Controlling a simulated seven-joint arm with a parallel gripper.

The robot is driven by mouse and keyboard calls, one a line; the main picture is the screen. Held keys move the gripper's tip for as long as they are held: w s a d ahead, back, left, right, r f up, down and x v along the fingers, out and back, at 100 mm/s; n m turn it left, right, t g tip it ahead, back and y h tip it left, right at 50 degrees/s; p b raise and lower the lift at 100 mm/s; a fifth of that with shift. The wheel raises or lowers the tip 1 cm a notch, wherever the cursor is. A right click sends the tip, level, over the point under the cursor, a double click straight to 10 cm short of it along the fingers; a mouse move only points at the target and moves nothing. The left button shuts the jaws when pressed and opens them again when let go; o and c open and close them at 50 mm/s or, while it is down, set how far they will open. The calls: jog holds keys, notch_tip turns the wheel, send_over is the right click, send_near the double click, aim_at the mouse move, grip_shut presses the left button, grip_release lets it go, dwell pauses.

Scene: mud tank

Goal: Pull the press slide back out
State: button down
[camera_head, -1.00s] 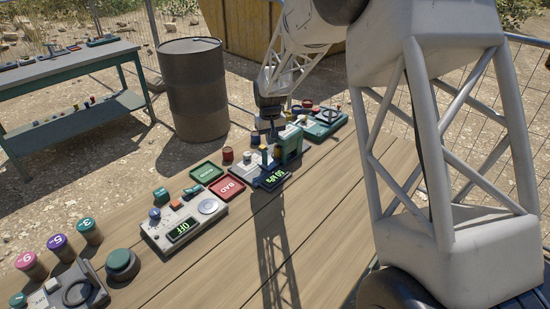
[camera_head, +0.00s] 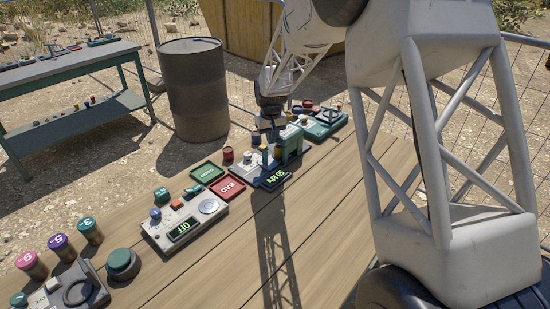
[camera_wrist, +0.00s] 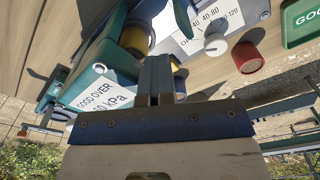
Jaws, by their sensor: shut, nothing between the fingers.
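The press is a teal and grey device with a teal block (camera_head: 290,144) and a lit display (camera_head: 278,179) reading about 50 kPa. In the wrist view its teal body (camera_wrist: 95,75) carries a label reading "GOOD OVER 50 kPa". A yellow cylinder (camera_wrist: 135,38) stands beside the teal body. My gripper (camera_wrist: 155,62) is shut and empty, its fingers close beside the yellow cylinder; I cannot tell if they touch the press. In the head view my gripper (camera_head: 270,138) is over the press, mostly hidden. I cannot clearly make out the slide.
A green GOOD tray (camera_head: 207,172) and red BAD tray (camera_head: 227,188) lie to the left. A grey device reading OFF (camera_head: 185,220) stands nearer. The front right tabletop is bare.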

aim_at(274, 161)
jog(key=shift+g, duration=0.3)
jog(key=f, duration=0.2)
jog(key=d+f, duration=0.1)
jog(key=f, duration=0.1)
jog(key=shift+s+d, duration=0.15)
jog(key=shift+s, duration=0.05)
notch_tip(274, 161, up, 9)
jog(key=w, duration=0.1)
jog(key=shift+w, duration=0.1)
dwell(0.3)
jog(key=s+d+r+m+t, duration=0.1)
jog(key=s+d+r, duration=0.25)
jog(key=s, duration=0.55)
jog(key=s+d+r, duration=0.2)
jog(key=s+r, duration=0.3)
jog(key=s, duration=0.3)
jog(key=s+d+r+m+t, duration=0.1)
jog(key=s+d+r, duration=0.3)
jog(key=s, duration=0.5)
jog(key=s+d+f+m, duration=0.1)
jog(key=s+d, duration=0.2)
jog(key=s, duration=2.2)
jog(key=shift+t, duration=0.4)
